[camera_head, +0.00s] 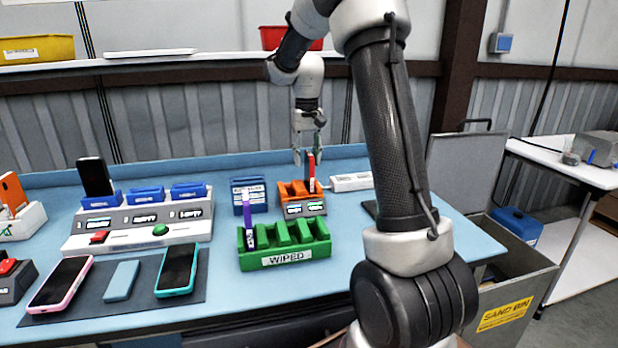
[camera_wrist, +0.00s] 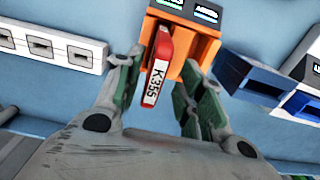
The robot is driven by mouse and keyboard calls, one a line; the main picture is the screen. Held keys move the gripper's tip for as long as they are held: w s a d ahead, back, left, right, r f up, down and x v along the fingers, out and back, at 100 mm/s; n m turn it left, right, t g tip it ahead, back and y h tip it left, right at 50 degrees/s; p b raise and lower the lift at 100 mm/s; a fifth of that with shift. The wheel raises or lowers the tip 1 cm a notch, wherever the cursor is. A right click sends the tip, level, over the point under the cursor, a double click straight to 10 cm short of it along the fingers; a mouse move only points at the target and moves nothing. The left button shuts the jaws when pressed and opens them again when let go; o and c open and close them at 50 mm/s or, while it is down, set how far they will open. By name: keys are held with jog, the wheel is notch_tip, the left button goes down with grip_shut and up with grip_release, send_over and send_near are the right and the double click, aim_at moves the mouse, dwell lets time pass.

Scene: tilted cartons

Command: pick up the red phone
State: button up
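The red phone (camera_head: 309,172) stands upright in the orange dock (camera_head: 290,190) on the blue table. In the wrist view the red phone (camera_wrist: 163,52) shows its narrow side with a white label reading K355, in front of the orange dock (camera_wrist: 203,47). My gripper (camera_head: 308,154) is just above the phone, pointing down, near its top end. In the wrist view my gripper (camera_wrist: 160,75) is open, with one green-padded finger on each side of the phone. A gap shows to the right finger; contact on the left cannot be told.
A green WIPED rack (camera_head: 288,258) holding a purple phone (camera_head: 249,230) stands in front. A blue dock (camera_head: 249,195) is left of the orange one, a white power strip (camera_head: 351,182) right. A white charging station (camera_head: 140,225) and several phones fill the left.

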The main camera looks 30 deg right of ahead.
aim_at(309, 173)
jog(key=f, duration=0.6)
jog(key=shift+s+d, duration=0.2)
jog(key=shift+s, duration=0.05)
grip_shut()
